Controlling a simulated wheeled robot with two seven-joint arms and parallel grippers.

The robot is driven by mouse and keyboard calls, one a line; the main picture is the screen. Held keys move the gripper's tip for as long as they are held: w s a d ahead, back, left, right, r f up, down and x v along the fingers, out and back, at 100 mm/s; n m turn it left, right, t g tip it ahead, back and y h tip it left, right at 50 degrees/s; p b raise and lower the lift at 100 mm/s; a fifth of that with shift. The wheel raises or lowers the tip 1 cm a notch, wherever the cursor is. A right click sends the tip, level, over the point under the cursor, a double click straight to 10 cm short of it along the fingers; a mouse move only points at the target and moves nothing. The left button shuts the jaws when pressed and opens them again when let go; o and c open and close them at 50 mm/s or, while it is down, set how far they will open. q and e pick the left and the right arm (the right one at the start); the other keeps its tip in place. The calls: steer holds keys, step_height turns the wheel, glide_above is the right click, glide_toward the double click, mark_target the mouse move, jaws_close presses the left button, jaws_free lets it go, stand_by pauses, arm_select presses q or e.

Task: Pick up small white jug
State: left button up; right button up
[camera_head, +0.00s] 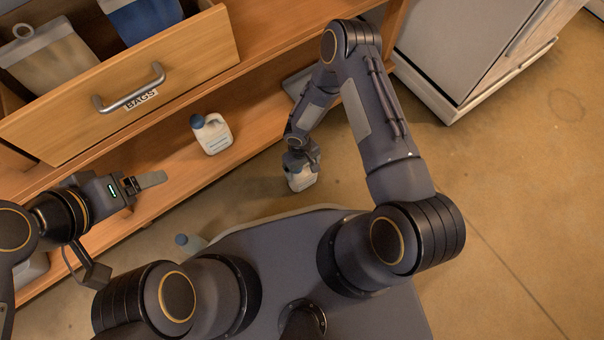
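A small white jug (302,180) is directly below my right gripper (302,166), low beside the wooden cabinet. The gripper covers the jug's top and seems to touch it; I cannot see whether the fingers are closed on it. Another white jug (213,136) with a blue cap and a label stands upright on the low wooden shelf. A third jug's blue cap (182,240) shows beside my base, which hides most of that jug. My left gripper (152,180) is over the shelf's left part, apart from the jugs. It shows side-on, so its opening is unclear.
An open drawer (180,85) labelled BAGS juts out at the upper left, with a grey bag (50,55) and a blue bag (140,18) inside. A grey cabinet (470,45) stands at the upper right. The floor (520,190) at the right is clear.

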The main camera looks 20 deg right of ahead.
steer(key=c, duration=1.1)
steer(key=shift+r, duration=0.15)
